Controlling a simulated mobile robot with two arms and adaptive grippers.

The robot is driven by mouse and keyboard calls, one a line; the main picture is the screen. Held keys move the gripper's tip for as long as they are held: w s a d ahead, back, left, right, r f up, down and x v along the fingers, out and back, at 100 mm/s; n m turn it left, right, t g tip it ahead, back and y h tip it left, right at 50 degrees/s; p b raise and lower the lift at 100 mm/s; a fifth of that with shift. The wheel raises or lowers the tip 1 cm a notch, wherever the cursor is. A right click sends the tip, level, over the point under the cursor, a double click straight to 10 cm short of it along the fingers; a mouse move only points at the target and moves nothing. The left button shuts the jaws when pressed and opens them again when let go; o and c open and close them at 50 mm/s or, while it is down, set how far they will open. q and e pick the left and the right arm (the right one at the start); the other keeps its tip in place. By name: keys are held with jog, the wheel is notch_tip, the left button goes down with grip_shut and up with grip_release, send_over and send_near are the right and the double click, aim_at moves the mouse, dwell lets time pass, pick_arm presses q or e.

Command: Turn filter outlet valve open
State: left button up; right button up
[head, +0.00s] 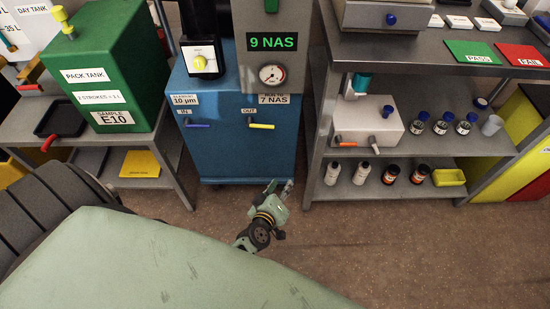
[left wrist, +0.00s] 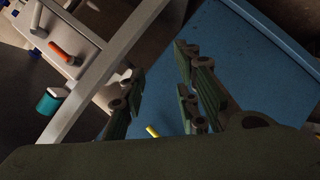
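The blue filter cart (head: 238,155) stands in the middle of the head view. Its outlet valve, marked OUT, has a yellow lever (head: 262,126) lying roughly level and pointing right. The inlet valve, marked IN, has a blue lever (head: 197,125), also roughly level. My left gripper (head: 280,186) is in front of the cart's lower right edge, below the yellow lever and apart from it. In the left wrist view its fingers (left wrist: 158,60) are spread with nothing between their tips. A bit of yellow, likely the outlet lever (left wrist: 153,131), shows low between the fingers. My right gripper is not in view.
A grey shelf unit (head: 390,188) with bottles and a white box (head: 368,120) stands close to the right of the cart. A green pack tank (head: 98,75) sits on a bench at left. The floor (head: 340,235) ahead of the shelves is clear.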

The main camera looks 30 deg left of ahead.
pick_arm(q)
jog(key=s+d+f+m+g+h+p, duration=0.2)
jog(key=s+f+m, duration=0.4)
jog(key=s+f, duration=0.3)
jog(key=s+d+g+p, duration=0.1)
jog(key=s+d+g, duration=0.1)
jog(key=shift+s+f+h, duration=0.3)
jog(key=shift+s+h, duration=0.1)
